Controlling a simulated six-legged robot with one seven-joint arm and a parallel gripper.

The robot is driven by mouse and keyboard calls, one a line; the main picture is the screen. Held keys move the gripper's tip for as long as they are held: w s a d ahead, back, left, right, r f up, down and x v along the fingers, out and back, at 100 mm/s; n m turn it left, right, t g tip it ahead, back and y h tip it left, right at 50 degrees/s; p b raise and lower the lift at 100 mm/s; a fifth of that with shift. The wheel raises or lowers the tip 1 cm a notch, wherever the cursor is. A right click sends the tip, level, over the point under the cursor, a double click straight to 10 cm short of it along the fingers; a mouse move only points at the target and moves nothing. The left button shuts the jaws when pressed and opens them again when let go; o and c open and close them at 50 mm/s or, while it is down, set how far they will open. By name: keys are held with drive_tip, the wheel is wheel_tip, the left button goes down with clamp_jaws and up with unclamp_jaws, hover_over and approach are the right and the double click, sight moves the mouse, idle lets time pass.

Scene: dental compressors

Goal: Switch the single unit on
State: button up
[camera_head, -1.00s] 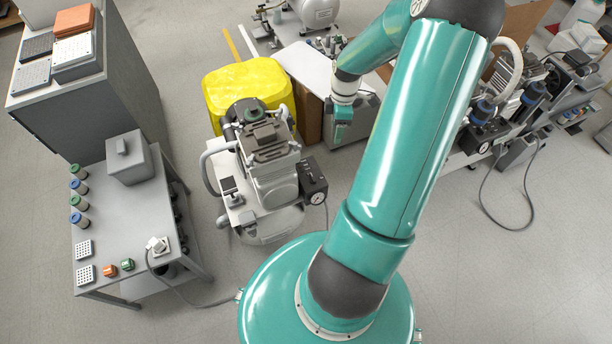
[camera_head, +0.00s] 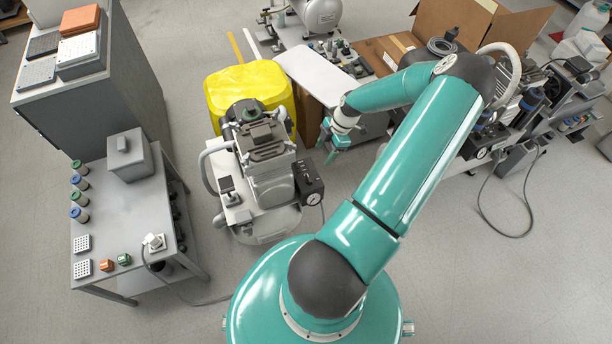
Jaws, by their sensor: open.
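The single compressor unit (camera_head: 270,178) stands on the floor left of centre, with a grey motor head on top and a light tank below. A dark switch box (camera_head: 308,180) with a round white gauge is on its right side. A switch on the box is too small to make out. My gripper (camera_head: 329,150) is open and empty. In the picture it is just above and right of the switch box, apart from it. Its height above the box is hard to judge.
A yellow container (camera_head: 245,88) stands right behind the unit. A grey bench (camera_head: 118,215) with jars and small buttons is at left, beside a tall cabinet (camera_head: 95,95). Other compressors (camera_head: 510,110) and a cardboard box (camera_head: 480,22) are at right. Floor is clear at lower right.

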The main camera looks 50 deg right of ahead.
sight(309, 178)
drive_tip(key=x, duration=1.4)
drive_tip(key=shift+c, duration=0.4)
drive_tip(key=c, duration=0.9)
